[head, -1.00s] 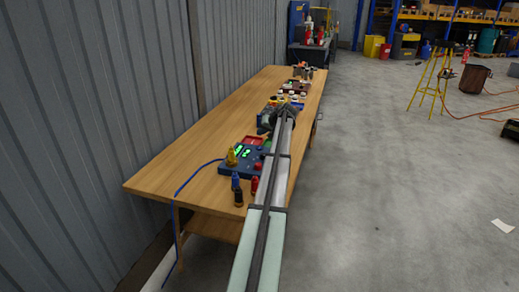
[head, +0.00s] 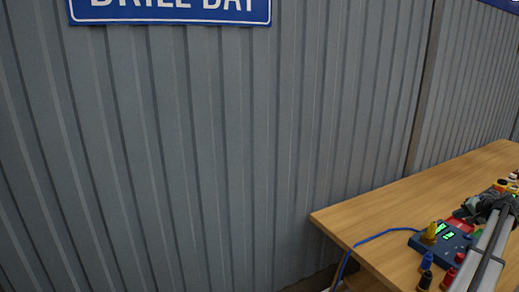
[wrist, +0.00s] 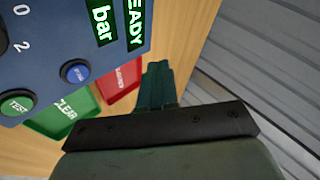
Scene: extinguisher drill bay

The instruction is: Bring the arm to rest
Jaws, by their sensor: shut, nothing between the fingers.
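My gripper (head: 474,208) is at the right edge of the head view, over the wooden table (head: 372,213), just beyond a blue panel box (head: 447,240). In the wrist view my gripper (wrist: 157,80) has its dark green fingers together, with nothing between them. Beside the fingers lie a red pad (wrist: 119,82) and a green pad marked CLEAR (wrist: 68,115). The blue panel box (wrist: 45,60) fills the upper left there, with lit "bar" and partly cut "EADY" displays. I cannot tell the fingers' exact height above the table.
Small black, blue and red bottles or plugs stand by the panel box, with a yellow piece (head: 430,232) on it. A blue cable (head: 375,238) runs off the table's edge. A corrugated metal wall (head: 230,140) with a blue sign (head: 170,10) stands behind.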

